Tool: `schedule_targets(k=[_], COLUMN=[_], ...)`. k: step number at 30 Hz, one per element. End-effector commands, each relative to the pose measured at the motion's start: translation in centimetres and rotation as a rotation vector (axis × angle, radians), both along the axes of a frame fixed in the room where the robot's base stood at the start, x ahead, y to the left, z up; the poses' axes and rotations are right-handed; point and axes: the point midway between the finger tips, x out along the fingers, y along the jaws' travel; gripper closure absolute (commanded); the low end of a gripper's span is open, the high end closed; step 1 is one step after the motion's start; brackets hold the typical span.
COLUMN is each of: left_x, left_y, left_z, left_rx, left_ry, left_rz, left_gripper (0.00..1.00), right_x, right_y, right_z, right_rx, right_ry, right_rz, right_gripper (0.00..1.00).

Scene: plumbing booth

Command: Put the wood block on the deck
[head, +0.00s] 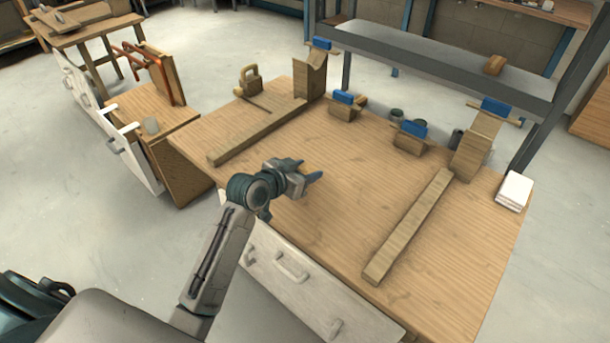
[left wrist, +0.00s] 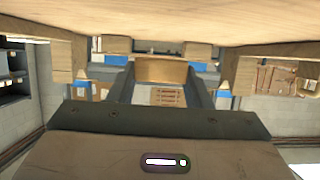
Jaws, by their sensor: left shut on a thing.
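My left gripper (head: 312,178) is over the front part of the wooden workbench (head: 330,235). It is shut on a small wood block (head: 302,169), of which only a little shows between the fingers. In the left wrist view the wood block (left wrist: 162,71) sits between the two dark fingers (left wrist: 162,90). A grey raised shelf deck (head: 440,62) runs behind the bench at the upper right. My right gripper is not in view.
Wooden beams lie on the bench at left (head: 255,133) and right (head: 408,228). Several wooden stands with blue parts line its back edge. A white stack (head: 514,191) sits at the right edge. The bench is clear between the beams.

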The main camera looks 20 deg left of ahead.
Motion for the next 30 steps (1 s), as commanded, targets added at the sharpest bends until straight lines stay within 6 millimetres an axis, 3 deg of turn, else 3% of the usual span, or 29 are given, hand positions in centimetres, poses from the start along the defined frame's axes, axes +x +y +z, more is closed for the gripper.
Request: schedule_targets(k=[4,15,26,27,30], left_x=[-0.1,-0.1,-0.1,-0.1,-0.1], left_y=[0.0,0.0,0.0,0.0,0.0], left_z=[-2.0,-2.5,-3.3,-3.3,-3.3], left_rx=[0.0,0.001,0.001,0.001,0.0], left_ry=[0.002,0.0,0.001,0.001,0.0], left_rz=[0.0,0.001,0.001,0.001,0.001], left_gripper=[0.77,0.77,0.77,0.53,0.34], right_x=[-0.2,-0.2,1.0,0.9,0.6], right_y=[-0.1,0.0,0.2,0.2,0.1], right_z=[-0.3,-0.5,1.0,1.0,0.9], right_rx=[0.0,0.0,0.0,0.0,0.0], right_ry=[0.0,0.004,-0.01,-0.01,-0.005], right_rz=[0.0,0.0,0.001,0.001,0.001], right_gripper=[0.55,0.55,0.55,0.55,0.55])
